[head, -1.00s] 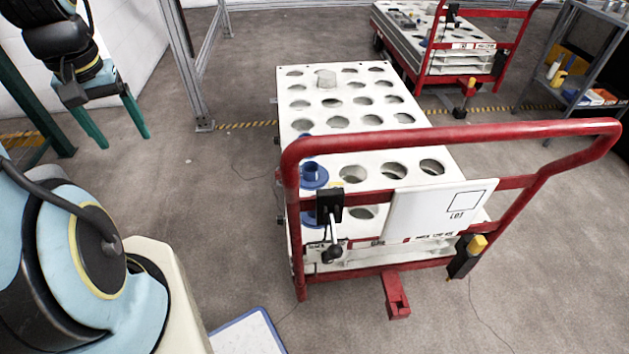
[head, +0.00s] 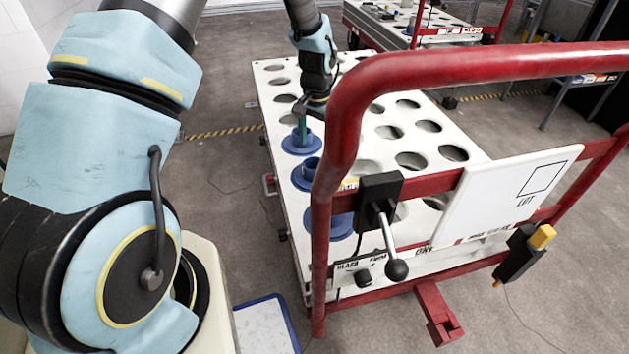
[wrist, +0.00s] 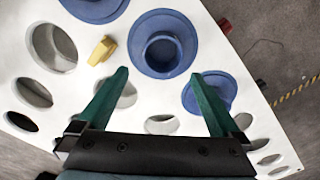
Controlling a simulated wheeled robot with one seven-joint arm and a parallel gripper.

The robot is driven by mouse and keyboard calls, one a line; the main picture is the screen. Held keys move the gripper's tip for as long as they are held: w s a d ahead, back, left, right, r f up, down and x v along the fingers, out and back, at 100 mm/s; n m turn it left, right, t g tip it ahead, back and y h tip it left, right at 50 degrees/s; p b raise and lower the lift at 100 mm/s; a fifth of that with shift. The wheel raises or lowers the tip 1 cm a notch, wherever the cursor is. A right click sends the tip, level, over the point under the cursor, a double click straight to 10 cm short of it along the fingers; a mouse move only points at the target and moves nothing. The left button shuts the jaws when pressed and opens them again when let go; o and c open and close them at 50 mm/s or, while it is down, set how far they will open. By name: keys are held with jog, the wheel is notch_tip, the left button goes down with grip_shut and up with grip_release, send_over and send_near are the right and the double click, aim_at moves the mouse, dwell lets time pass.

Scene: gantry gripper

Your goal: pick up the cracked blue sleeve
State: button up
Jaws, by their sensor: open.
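Three blue flanged sleeves sit in the white perforated top of the cart. In the head view they are a far one (head: 301,143), a middle one (head: 305,175) and a near one (head: 341,224), partly hidden by the red rail. My gripper (head: 302,122) is over the far one. In the wrist view my gripper (wrist: 158,73) is open and empty, its green fingers spread below a central sleeve (wrist: 162,50). A second sleeve (wrist: 214,88) lies behind the right fingertip, and a third (wrist: 95,8) is cut off at the top. I cannot make out a crack on any.
The red handle rail (head: 450,75) crosses in front of the cart's white top (head: 275,102), with a white sign (head: 505,195) and a black lever (head: 385,215). A small yellow piece (wrist: 102,50) lies on the top near the sleeves. Another cart (head: 430,38) stands behind.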

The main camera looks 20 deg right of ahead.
aim_at(314, 165)
notch_tip(314, 165, down, 4)
jog(key=shift+a+r, duration=0.1)
jog(key=shift+r, duration=0.1)
jog(key=f, duration=0.3)
jog(key=f+b, duration=0.1)
jog(key=f, duration=0.1)
jog(key=shift+a+f, duration=0.1)
jog(key=shift+a, duration=0.25)
jog(key=c, duration=1.5)
